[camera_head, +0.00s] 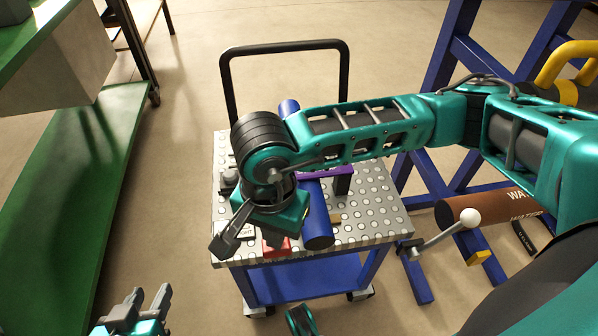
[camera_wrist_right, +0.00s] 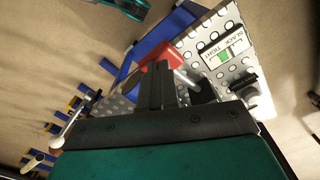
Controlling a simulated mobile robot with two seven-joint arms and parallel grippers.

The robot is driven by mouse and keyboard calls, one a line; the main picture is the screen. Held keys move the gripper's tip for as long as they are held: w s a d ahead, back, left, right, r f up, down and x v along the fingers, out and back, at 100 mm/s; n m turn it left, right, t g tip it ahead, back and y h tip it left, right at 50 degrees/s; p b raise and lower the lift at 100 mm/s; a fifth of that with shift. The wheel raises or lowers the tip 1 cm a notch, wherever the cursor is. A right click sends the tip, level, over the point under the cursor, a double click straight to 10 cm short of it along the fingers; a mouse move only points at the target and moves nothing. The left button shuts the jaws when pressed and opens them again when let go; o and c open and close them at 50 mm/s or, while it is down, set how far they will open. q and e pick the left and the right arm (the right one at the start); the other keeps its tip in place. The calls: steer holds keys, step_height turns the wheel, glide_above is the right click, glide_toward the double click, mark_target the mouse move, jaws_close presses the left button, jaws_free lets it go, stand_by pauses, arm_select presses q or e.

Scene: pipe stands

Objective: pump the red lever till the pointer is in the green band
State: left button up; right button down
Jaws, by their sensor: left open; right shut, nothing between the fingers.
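The red lever (camera_wrist_right: 160,60) shows in the right wrist view as a red grip near a silver rod (camera_wrist_right: 184,78). Part of the red shows in the head view (camera_head: 276,248), at the front of the cart top. My right gripper (camera_wrist_right: 160,84) is shut and empty, its fingertips overlapping the red grip in view; I cannot tell if they touch. In the head view its fingers (camera_head: 222,246) hang over the cart's front left. The gauge (camera_wrist_right: 224,50) is a white plate marked SLACK and TIGHT with a green band; its pointer is too small to read. My left gripper (camera_head: 140,306) is open and empty, low at left.
The perforated metal cart top (camera_head: 378,212) carries a blue pipe (camera_head: 318,228) and a purple bar (camera_head: 330,172). A black push handle (camera_head: 285,45) rises behind. A green bench (camera_head: 75,190) stands left. Right are a blue frame (camera_head: 440,75), a brown pipe (camera_head: 485,208) and a white-knobbed crank (camera_head: 469,217).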

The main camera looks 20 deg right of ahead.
steer(key=shift+f+b, duration=1)
steer(key=shift+f, duration=1.95)
steer(key=shift+r+p, duration=1.7)
steer(key=shift+r, duration=1.65)
steer(key=shift+r+p, duration=1.3)
steer(key=shift+r, duration=1.25)
